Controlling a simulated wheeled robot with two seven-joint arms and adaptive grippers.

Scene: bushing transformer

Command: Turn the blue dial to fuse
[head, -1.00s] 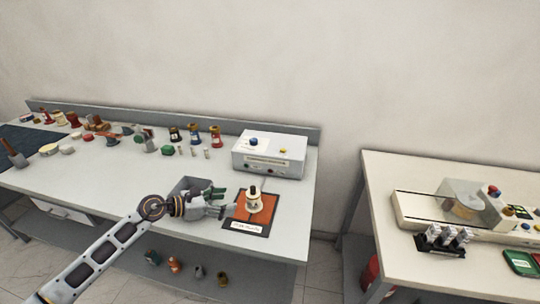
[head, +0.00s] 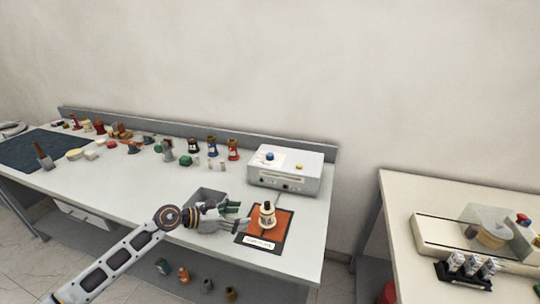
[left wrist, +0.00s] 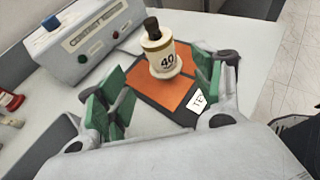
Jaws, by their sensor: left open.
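The blue dial (head: 270,156) sits on top of a light grey box (head: 283,182) at the back right of the left bench. In the left wrist view the dial (left wrist: 49,23) shows as a blue block on the box's top at upper left. My left gripper (head: 243,216) is open and empty, low over the bench in front of the box and apart from the dial. A white bushing marked 40 (left wrist: 160,52) stands upright on an orange mat (left wrist: 181,91), ahead of the open fingers. The dial's markings are too small to read. My right gripper is not in view.
A yellow button (head: 299,167) is beside the dial. A grey bin (head: 207,196) stands behind my left wrist. Coloured bushings (head: 213,145) and tools line the bench's back. A second bench (head: 400,205) with a machine stands at right, across a gap.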

